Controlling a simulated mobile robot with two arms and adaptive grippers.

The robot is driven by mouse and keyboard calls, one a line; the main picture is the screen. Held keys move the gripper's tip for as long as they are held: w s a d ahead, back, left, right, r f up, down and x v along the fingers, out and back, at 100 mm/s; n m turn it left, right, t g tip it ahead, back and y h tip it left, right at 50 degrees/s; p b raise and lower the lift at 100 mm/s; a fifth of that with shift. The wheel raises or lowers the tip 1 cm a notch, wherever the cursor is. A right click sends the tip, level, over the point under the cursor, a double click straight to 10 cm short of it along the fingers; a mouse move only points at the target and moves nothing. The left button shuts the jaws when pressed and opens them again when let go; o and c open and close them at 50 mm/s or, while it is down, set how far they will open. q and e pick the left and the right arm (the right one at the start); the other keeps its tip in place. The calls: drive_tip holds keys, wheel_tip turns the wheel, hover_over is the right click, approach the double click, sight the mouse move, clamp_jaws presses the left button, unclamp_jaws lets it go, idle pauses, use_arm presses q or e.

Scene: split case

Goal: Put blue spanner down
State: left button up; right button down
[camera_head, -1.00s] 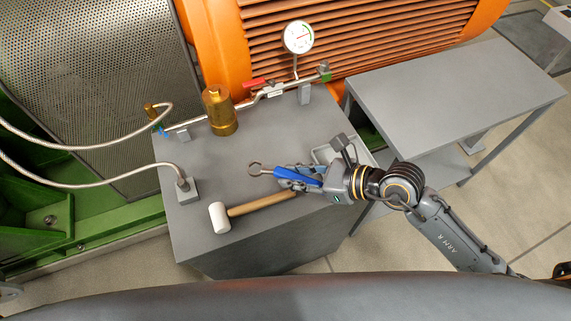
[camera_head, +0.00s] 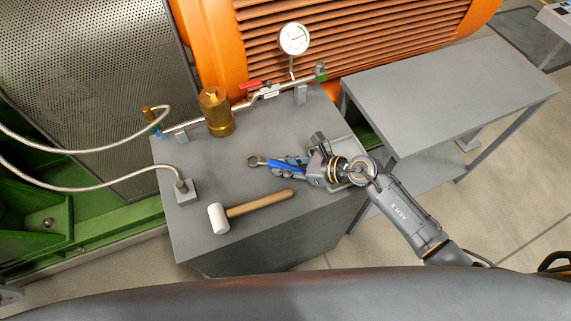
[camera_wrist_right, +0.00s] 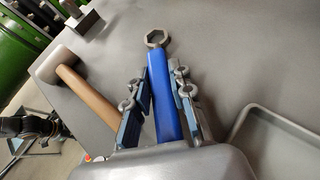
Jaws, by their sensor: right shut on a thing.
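The blue spanner (camera_head: 284,166) has a blue handle and a grey ring end that points left over the grey cabinet top (camera_head: 215,170). My right gripper (camera_head: 290,167) is shut on its handle. In the right wrist view the spanner (camera_wrist_right: 163,100) lies between the two fingers of the right gripper (camera_wrist_right: 160,98), with its ring end beyond the fingertips. The spanner is low over the cabinet top; I cannot tell whether it touches it. My left gripper is not in view.
A mallet (camera_head: 255,205) with a white head lies in front of the spanner. A grey tray (camera_head: 352,152) is partly hidden by my right gripper. A brass cylinder (camera_head: 216,112), a pipe with a gauge (camera_head: 294,39) and a hose block (camera_head: 181,190) stand around. A side table (camera_head: 450,90) is bare.

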drive_tip(key=shift+f, duration=0.1)
drive_tip(key=c, duration=1.2)
unclamp_jaws()
drive_tip(key=shift+o, duration=0.2)
drive_tip(key=shift+s+d, duration=0.1)
drive_tip(key=shift+d, duration=0.1)
drive_tip(key=b+v, duration=0.2)
drive_tip(key=v, duration=0.8)
drive_tip(key=shift+s+d+r, duration=0.15)
drive_tip(key=shift+d+r, duration=0.1)
drive_tip(key=shift+s+d+r, duration=0.15)
drive_tip(key=shift+d+r, duration=0.15)
drive_tip(key=shift+r, duration=0.15)
